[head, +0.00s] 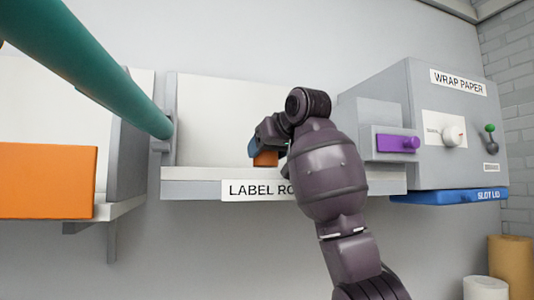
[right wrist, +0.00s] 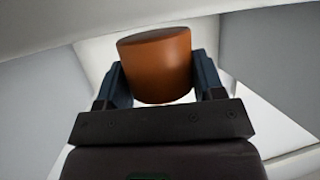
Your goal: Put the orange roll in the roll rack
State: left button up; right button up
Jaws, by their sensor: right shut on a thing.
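The orange roll (right wrist: 156,66) is a short cylinder held between the two blue-grey fingers of my right gripper (right wrist: 160,85) in the right wrist view. In the head view only a small part of the roll (head: 265,159) shows, beside the gripper (head: 258,151) and partly behind my wrist. The roll rack (head: 200,174) is a pale open bay whose front label reads "LABEL RO", the rest covered by my arm. The roll is at the bay's opening, just above the front lip in the picture. I cannot tell whether it touches the bay floor. My left gripper is out of view.
A teal bar (head: 100,72) slants from the upper left to the bay's left wall. An orange block (head: 48,183) stands on the left shelf. A grey wrap paper box (head: 455,115) with a purple drawer (head: 397,143) and blue slot lid (head: 450,196) is close on the right.

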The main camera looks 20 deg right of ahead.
jog(key=shift+f, duration=0.4)
jog(key=shift+f, duration=0.15)
jog(key=o, duration=1)
jog(key=shift+c, duration=0.2)
